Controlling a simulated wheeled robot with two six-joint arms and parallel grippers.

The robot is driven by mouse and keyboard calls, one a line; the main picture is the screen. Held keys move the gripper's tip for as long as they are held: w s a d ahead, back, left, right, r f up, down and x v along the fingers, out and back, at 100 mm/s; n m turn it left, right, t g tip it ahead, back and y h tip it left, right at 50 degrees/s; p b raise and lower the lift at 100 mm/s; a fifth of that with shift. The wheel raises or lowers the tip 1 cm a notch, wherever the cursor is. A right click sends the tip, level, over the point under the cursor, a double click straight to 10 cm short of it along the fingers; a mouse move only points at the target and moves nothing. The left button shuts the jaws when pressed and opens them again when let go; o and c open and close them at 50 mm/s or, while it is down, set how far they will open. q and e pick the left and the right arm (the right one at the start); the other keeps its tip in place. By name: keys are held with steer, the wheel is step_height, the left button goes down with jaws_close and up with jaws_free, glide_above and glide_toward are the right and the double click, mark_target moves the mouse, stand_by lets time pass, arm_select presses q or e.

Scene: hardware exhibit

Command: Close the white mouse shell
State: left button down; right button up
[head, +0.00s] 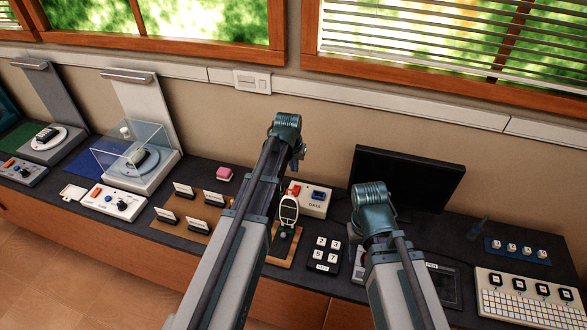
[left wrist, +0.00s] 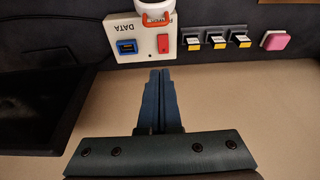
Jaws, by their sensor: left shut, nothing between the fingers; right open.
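A small dark and pale mouse-like object (head: 143,160) sits on a white round stand at the left, behind a clear cover (head: 130,145). I cannot tell whether its shell is open. A dark mouse-like object (head: 46,135) rests on another stand further left. My left gripper (head: 300,152) is mostly hidden by its arm in the head view. In the left wrist view the gripper (left wrist: 160,75) is shut and empty, apart from the mouse displays. My right gripper (head: 353,232) is largely hidden behind its arm, at the right and far from the displays; it is open.
A white DATA box (head: 313,198) stands behind an upright white handheld device (head: 288,210). A pink block (head: 224,174) and several card holders (head: 190,198) lie left of my arm. A control box (head: 113,201) fronts the clear cover. A black monitor (head: 405,178) and keyboard (head: 520,303) are at the right.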

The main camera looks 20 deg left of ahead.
arm_select(q)
steer(key=b+x, duration=0.6)
steer(key=x, duration=0.1)
steer(key=s, duration=0.3)
steer(key=s+p, duration=0.1)
steer(key=shift+s+r, duration=0.15)
steer(key=shift+r, duration=0.15)
arm_select(e)
step_height(320, 180, down, 6)
steer(key=shift+f, duration=0.1)
